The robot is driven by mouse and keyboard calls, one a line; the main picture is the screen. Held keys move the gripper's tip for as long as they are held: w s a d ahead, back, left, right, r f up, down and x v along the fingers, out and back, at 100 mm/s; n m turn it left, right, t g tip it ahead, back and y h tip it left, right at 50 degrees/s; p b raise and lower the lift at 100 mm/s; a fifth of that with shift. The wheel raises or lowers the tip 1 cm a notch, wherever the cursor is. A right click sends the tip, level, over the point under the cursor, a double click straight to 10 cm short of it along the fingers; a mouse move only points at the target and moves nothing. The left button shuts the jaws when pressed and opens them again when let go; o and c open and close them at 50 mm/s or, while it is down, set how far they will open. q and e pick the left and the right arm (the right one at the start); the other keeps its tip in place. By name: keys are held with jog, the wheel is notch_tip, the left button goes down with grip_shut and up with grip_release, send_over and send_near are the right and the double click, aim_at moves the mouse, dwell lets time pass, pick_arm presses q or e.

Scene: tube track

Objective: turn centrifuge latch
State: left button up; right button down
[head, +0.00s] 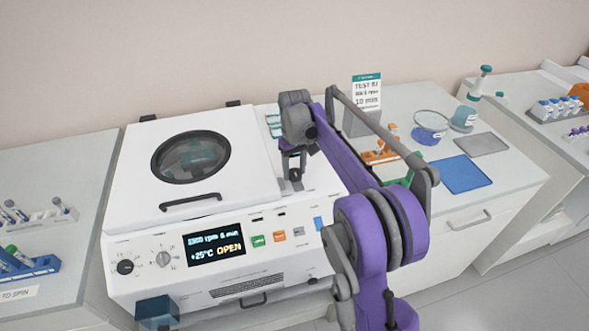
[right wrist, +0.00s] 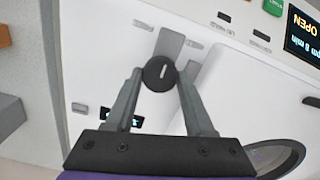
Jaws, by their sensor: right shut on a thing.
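The white centrifuge (head: 125,262) stands on the bench, and its display (head: 215,243) reads OPEN. Its lid (head: 130,180), with a round dark window and a black handle (head: 190,201), looks lowered. The latch is a round black knob (right wrist: 159,73) with a white mark, on a grey plate, right of the lid. My right gripper (right wrist: 160,76) is shut on the latch knob, one finger on each side. In the head view my right gripper (head: 294,172) points down at the latch, and the arm hides part of that area. My left gripper is not in view.
Tube racks (head: 30,267) stand on the left bench. Right of the centrifuge are a sign (head: 366,92), an orange rack (head: 378,156), a glass dish (head: 430,127), a blue mat (head: 461,174) and a grey mat (head: 481,144). Another bench holds a rack (head: 557,108) of tubes.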

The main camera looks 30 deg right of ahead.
aim_at(294, 172)
jog(key=shift+c, duration=1.3)
grip_release()
notch_tip(294, 172, up, 11)
jog(key=shift+p, duration=0.4)
jog(key=shift+f, duration=0.1)
jog(key=s+a+f+t, duration=0.2)
jog(key=s+a+f, duration=0.2)
jog(key=s, duration=0.5)
jog(key=s+a+f+t, duration=0.1)
jog(key=s+a+f, duration=0.3)
jog(key=s, duration=0.6)
jog(key=s+a+f+t, duration=0.2)
jog(key=s+a+f, duration=0.3)
jog(key=s+a, duration=0.2)
jog(key=shift+s+t, duration=0.3)
jog(key=shift+s, duration=0.9)
